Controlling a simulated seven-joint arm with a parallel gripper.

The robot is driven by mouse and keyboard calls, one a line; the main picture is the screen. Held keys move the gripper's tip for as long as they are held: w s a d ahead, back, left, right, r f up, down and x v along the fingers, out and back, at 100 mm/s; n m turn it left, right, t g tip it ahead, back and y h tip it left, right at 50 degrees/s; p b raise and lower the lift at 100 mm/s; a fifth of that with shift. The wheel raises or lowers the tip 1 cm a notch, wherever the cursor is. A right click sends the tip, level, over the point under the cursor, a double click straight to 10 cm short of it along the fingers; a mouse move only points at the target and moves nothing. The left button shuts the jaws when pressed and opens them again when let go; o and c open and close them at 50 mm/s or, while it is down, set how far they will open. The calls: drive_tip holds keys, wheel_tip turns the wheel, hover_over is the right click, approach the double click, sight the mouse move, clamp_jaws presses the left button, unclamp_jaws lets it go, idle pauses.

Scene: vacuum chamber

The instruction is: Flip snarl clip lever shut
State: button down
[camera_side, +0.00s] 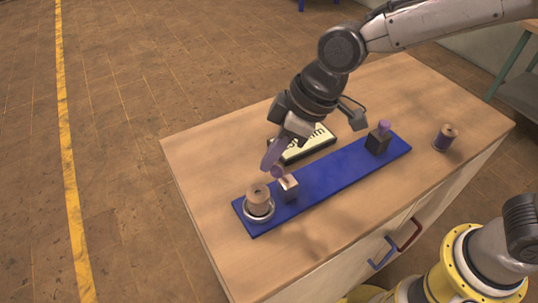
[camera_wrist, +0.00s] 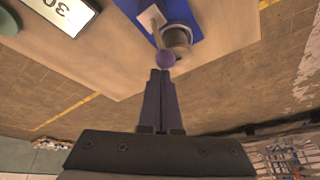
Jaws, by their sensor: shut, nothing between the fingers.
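A blue board (camera_side: 330,180) lies on the wooden cabinet top. At its left end stands a tan spool (camera_side: 258,198) in a metal ring, also in the wrist view (camera_wrist: 176,38). Beside it is a small clip block (camera_side: 289,188), with a lever ending in a purple ball (camera_wrist: 165,58). In the side view the ball is at the fingertips, above the block. My gripper (camera_side: 270,165) is shut and empty, its purple fingers pointing down. In the wrist view its fingertips (camera_wrist: 160,72) are right at the ball; whether they touch it I cannot tell.
A dark block with a purple knob (camera_side: 380,138) stands at the board's right end. Another spool (camera_side: 445,138) stands on the bare wood further right. A white sign in a dark frame (camera_side: 305,145) lies behind the board, close to my gripper.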

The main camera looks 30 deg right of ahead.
drive_tip(key=shift+d+r, duration=0.1)
drive_tip(key=shift+d, duration=0.3)
drive_tip(key=shift+d+r, duration=0.1)
drive_tip(key=shift+d, duration=0.55)
drive_tip(key=shift+s+d, duration=0.1)
drive_tip(key=shift+d, duration=1.1)
drive_tip(key=shift+a, duration=0.15)
drive_tip(key=shift+a+f, duration=0.35)
drive_tip(key=shift+a, duration=0.3)
